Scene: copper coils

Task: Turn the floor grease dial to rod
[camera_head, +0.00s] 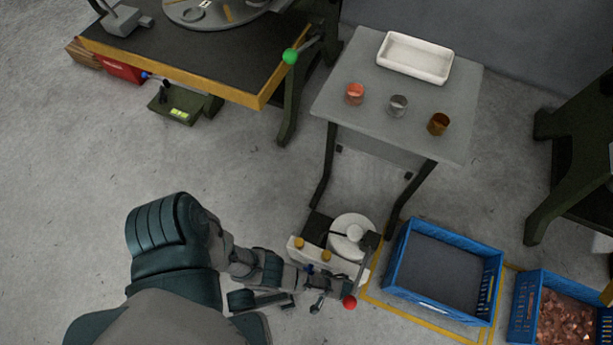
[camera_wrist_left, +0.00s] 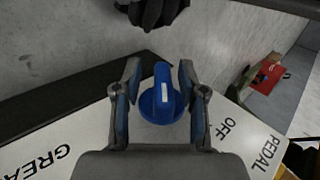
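The blue dial (camera_wrist_left: 162,98) sits on a white panel (camera_wrist_left: 75,140) in the left wrist view. Its raised grip bar bears a pale mark and points towards the top of that picture. The panel shows parts of the words GREASE, OFF and PEDAL; no word "rod" can be read. My left gripper (camera_wrist_left: 160,88) is open, with one finger on each side of the dial and a gap visible at the left. In the head view my left gripper (camera_head: 322,287) is low at the white floor unit (camera_head: 300,245), where the dial is small. My right gripper is not in view.
The floor unit has a lever with a red ball (camera_head: 349,302) close to my left gripper. A grey table (camera_head: 400,120) with cups and a white tray stands behind. A blue crate (camera_head: 445,265) is at the right.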

